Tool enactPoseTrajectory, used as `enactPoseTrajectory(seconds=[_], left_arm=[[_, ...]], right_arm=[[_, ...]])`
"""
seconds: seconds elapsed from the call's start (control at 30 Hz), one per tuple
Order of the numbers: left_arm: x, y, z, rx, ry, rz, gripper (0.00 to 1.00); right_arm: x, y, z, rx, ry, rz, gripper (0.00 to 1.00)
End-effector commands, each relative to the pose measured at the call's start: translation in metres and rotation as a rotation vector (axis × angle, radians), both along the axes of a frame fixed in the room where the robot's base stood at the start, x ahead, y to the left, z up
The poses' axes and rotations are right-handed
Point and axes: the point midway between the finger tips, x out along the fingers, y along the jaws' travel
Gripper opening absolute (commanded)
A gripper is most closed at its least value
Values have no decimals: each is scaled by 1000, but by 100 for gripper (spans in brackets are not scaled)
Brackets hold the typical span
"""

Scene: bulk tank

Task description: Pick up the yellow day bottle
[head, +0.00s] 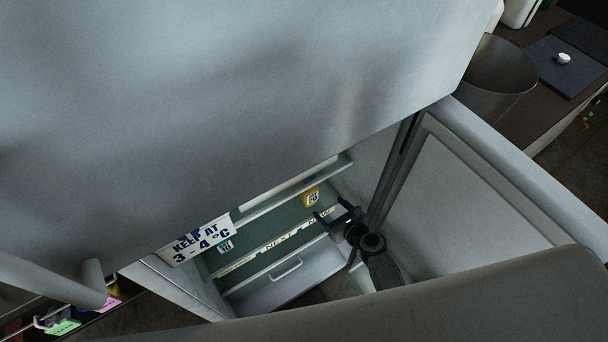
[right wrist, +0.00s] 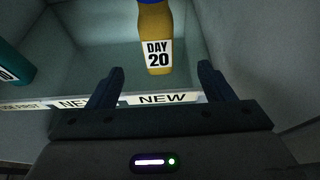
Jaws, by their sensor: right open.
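The yellow day bottle (head: 310,198) stands on a shelf inside the open fridge, with a "DAY 20" label. In the right wrist view the yellow bottle (right wrist: 154,28) has a blue cap, cut off at the top edge, and stands upright beyond the fingertips. My right gripper (head: 334,215) is inside the fridge, just right of and below the bottle. In the wrist view my right gripper (right wrist: 158,82) is open and empty, its fingers spread to either side of the bottle's base line. My left gripper is in neither view.
A teal bottle (right wrist: 12,62) stands left on the shelf. The shelf's front strip (right wrist: 160,98) reads "NEW". A "KEEP AT 3-4 °C" sign (head: 198,241) hangs at the opening. The fridge's side wall (right wrist: 285,60) is close on the right. A grey bin (head: 498,70) stands outside.

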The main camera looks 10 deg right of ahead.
Motion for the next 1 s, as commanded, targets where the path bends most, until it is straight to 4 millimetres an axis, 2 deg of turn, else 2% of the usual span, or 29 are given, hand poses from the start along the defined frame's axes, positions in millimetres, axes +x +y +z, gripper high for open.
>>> enactPoseTrajectory(seconds=[0.23,0.5,0.73,1.0], left_arm=[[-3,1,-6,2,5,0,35],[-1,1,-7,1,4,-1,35],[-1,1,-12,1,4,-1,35],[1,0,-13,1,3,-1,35]], right_arm=[[32,14,-16,8,6,-2,75],[52,23,-22,8,6,-2,75],[82,38,-33,7,5,-3,75],[91,42,-36,6,5,-2,75]])
